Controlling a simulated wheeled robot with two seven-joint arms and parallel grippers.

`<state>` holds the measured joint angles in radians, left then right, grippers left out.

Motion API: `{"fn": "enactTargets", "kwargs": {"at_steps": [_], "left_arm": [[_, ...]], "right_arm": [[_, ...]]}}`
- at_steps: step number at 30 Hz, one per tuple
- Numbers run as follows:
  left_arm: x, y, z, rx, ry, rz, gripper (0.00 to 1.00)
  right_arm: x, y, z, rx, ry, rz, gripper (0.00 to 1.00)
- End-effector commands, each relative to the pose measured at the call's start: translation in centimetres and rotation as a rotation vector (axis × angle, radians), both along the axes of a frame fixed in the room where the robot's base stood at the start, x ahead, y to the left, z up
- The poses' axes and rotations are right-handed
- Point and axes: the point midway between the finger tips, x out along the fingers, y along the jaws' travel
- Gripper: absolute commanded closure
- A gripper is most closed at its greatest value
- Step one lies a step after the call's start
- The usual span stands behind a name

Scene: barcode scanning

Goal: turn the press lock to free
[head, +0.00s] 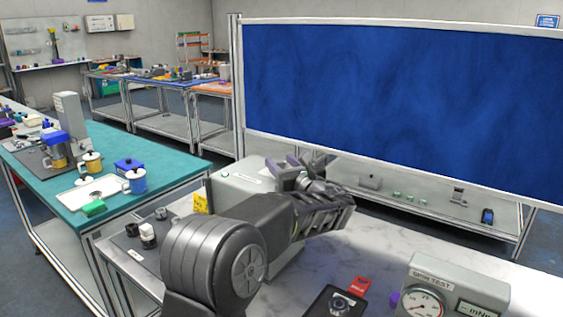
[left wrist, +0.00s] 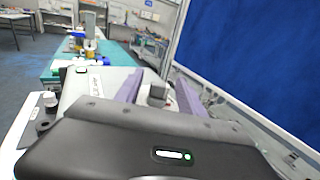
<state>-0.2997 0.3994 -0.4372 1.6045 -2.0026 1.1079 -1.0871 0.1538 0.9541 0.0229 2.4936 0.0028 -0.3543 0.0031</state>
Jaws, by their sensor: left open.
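A pale grey machine housing (head: 232,180) with a small green-ringed button stands on the bench behind my left arm. My left gripper (head: 306,167) is at the housing's right end, its purple fingers apart. In the left wrist view, the open fingers (left wrist: 157,76) stand either side of a small grey knob-like part (left wrist: 157,93), which may be the press lock. I cannot tell whether the fingers touch it, or how it is turned. In the head view my gripper hides this part. My right gripper is not in view.
A grey gauge box (head: 455,290) with a dial and display stands at front right. A black fixture (head: 335,303) and red tag (head: 359,285) lie beside it. A blue panel (head: 400,95) rises behind the marble bench. A teal table (head: 165,165) with mugs stands left.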

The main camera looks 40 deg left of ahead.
Motion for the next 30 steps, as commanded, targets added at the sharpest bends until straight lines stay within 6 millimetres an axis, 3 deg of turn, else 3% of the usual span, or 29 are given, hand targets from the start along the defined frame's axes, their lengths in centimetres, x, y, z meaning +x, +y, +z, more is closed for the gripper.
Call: {"fn": "enactTargets", "kwargs": {"at_steps": [9,26,30], "left_arm": [[0.23,0.33,-0.06,0.0,0.001,-0.002,0.54],[0.21,0.32,-0.04,-0.001,0.0,-0.001,0.99],[0.21,0.32,-0.04,-0.001,0.0,-0.001,1.0]], "right_arm": [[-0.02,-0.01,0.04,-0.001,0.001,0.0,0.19],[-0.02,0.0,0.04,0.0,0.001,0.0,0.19],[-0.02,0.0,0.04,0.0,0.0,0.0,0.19]]}}
